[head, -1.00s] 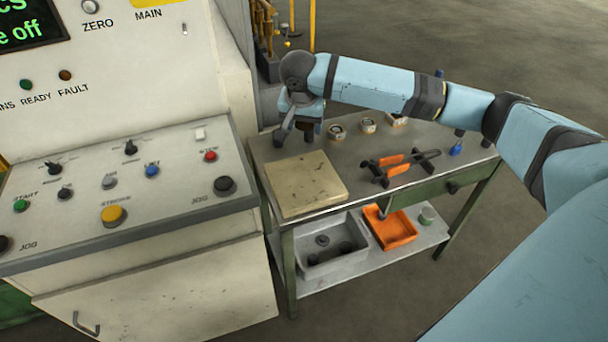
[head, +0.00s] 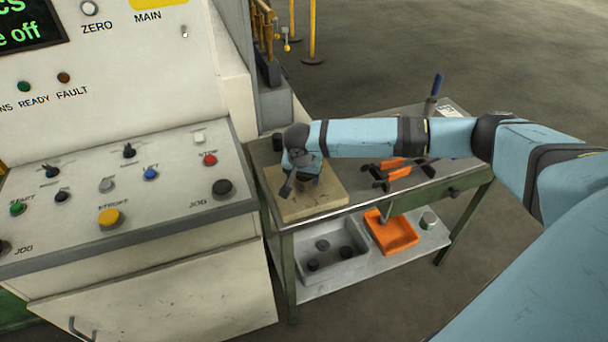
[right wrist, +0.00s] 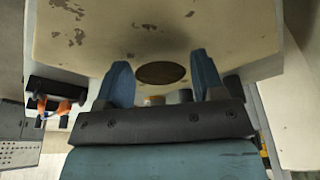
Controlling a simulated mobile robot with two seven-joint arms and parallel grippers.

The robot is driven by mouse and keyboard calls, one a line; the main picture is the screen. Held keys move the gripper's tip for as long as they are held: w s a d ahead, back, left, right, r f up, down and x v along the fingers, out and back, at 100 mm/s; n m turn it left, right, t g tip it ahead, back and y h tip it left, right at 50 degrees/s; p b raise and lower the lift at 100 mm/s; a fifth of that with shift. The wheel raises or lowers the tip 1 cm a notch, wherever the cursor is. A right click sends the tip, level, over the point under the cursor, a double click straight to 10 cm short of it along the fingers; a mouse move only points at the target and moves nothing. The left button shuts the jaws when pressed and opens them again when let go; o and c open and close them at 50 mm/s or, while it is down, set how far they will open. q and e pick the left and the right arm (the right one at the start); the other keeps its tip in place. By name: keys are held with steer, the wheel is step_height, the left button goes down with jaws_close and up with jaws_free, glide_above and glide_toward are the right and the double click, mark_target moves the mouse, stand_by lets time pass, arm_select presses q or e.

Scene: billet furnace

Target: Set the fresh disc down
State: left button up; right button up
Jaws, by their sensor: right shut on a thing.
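My right gripper (head: 300,186) is over the tan board (head: 329,201) on the bench. In the right wrist view the gripper (right wrist: 164,76) has its two blue fingers on either side of a dark brown round disc (right wrist: 160,74), shut on it. The pale, worn board face (right wrist: 230,32) lies right beyond the disc; I cannot tell whether the disc touches it. My left gripper is not in view.
Orange-handled tongs (head: 400,170) lie right of the board. The lower shelf holds a grey bin (head: 358,268) with dark discs and an orange tray (head: 395,236). The control console (head: 120,190) stands close on the left.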

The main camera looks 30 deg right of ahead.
stand_by(0.3)
steer(key=o, duration=1.2)
steer(key=p+v, duration=0.1)
steer(key=v, duration=1.1)
steer(key=shift+s+r, duration=0.1)
